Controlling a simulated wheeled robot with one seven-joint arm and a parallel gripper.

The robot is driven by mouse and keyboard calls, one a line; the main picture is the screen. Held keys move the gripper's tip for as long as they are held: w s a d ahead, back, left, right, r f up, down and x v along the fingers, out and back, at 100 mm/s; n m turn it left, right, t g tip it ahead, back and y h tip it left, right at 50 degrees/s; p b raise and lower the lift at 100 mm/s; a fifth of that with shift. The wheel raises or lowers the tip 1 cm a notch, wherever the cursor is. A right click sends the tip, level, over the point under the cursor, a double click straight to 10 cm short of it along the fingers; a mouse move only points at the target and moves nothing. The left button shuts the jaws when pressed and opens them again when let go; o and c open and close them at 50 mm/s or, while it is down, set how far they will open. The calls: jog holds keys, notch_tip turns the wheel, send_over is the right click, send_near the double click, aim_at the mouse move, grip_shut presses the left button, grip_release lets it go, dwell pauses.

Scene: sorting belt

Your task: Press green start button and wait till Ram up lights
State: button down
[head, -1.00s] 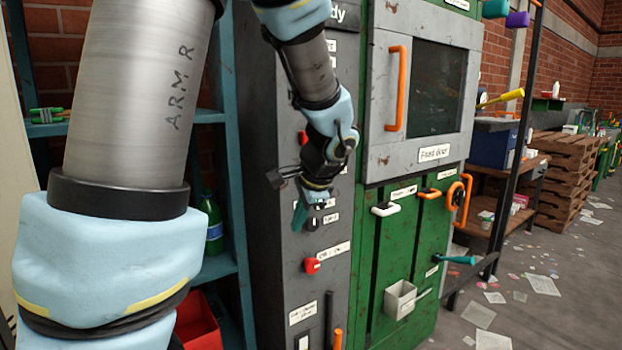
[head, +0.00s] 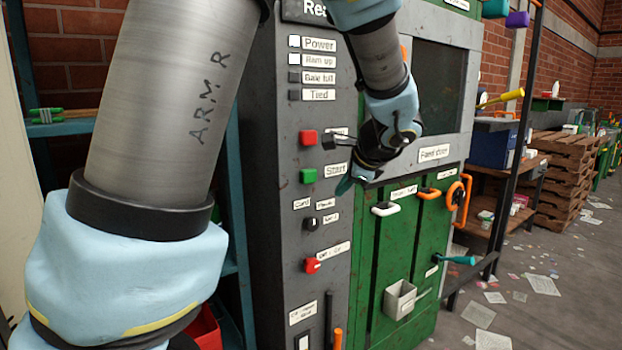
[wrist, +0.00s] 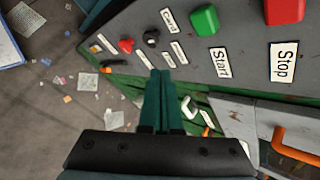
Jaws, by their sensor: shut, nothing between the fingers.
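The green Start button (head: 308,176) is on the grey control panel, and it also shows at the top of the wrist view (wrist: 204,18). Above it in the head view is a column of lamps. The Ram up lamp (head: 294,59) looks bright white, like the Power lamp (head: 294,41) over it. The Bale full lamp (head: 294,77) and the Tied lamp (head: 294,95) are dark. My gripper (head: 343,186) is right of the Start button, apart from it. In the wrist view its teal fingers (wrist: 159,75) are together and empty.
A red Stop button (head: 308,137) sits just above Start. Below are a black selector knob (head: 310,223) and a red switch (head: 312,265). The green machine front with its feed door handles (head: 384,209) is to the right. Paper litters the floor.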

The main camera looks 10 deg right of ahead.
aim_at(308, 176)
jog(key=w+a+p, duration=0.1)
jog(key=w+a, duration=0.2)
jog(key=w, duration=0.4)
jog(key=shift+w+a, duration=0.35)
jog(key=shift+w, duration=0.1)
dwell(1.8)
jog(key=shift+w+a, duration=0.2)
jog(key=shift+w, duration=0.1)
